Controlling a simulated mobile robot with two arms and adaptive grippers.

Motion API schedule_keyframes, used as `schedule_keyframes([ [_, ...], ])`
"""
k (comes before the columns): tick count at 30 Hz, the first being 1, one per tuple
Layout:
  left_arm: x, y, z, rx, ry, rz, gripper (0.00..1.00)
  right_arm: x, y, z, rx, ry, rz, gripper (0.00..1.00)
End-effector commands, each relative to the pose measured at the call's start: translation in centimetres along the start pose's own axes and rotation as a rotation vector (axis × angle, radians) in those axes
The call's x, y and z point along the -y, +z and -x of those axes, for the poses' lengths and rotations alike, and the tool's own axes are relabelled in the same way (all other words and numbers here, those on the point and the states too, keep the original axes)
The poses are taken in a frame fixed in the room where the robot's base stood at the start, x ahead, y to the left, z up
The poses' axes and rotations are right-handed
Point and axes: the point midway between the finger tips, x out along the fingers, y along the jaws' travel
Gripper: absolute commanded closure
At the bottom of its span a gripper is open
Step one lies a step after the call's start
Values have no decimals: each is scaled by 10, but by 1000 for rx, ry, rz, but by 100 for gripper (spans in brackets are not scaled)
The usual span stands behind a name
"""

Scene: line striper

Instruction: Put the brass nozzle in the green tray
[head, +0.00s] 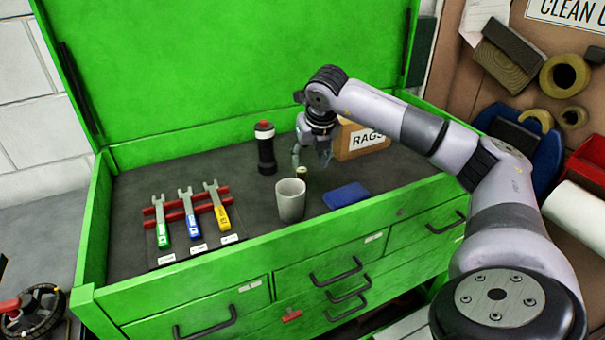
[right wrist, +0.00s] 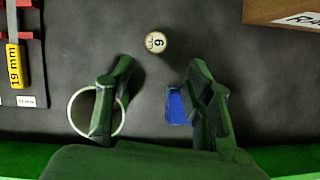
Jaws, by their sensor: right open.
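A small brass-coloured cylinder (head: 301,173), which looks like the brass nozzle, stands on the dark top of the green tool chest (head: 88,250). My right gripper (head: 311,158) is over the chest top, close to the cylinder. In the right wrist view its fingers (right wrist: 159,75) are spread with nothing between them, and the cylinder lies just beyond the fingertips. No separate green tray can be made out. My left gripper is not in view.
A grey cup (head: 291,202) stands close in front of the cylinder, with a blue block (head: 346,195) to its right. A black flashlight-like object (head: 265,150) stands behind. A RAGS box (head: 362,138) is at the back right. Several wrenches (head: 188,212) lie in a red rack on the left.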

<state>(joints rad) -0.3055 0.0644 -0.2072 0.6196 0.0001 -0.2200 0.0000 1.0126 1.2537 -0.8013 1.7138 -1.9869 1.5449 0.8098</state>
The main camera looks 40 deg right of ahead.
Motion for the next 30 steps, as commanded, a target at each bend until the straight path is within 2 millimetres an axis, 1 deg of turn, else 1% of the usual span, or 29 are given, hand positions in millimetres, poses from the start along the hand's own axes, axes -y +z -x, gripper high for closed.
schedule_keyframes([
  [1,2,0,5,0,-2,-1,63,0,0,-8,-5,-1,0,52],
  [4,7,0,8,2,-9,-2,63,-1,0,-24,-3,0,1,52],
  [6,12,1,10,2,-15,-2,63,-1,0,-32,-2,0,0,52],
  [9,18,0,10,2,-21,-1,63,-1,0,-37,-1,1,1,52],
  [11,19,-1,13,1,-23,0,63,-1,1,-40,-2,1,0,52],
  [14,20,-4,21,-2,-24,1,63,-4,6,-50,-4,0,0,52],
  [17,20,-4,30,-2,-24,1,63,-6,10,-64,-4,1,1,52],
  [18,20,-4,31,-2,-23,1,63,-6,10,-71,-4,0,1,52],
  [21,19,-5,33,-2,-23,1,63,-6,9,-84,-4,0,1,52],
  [24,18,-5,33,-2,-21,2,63,-5,9,-89,-1,1,0,52],
  [30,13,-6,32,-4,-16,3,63,-5,9,-90,-1,1,0,52],
])
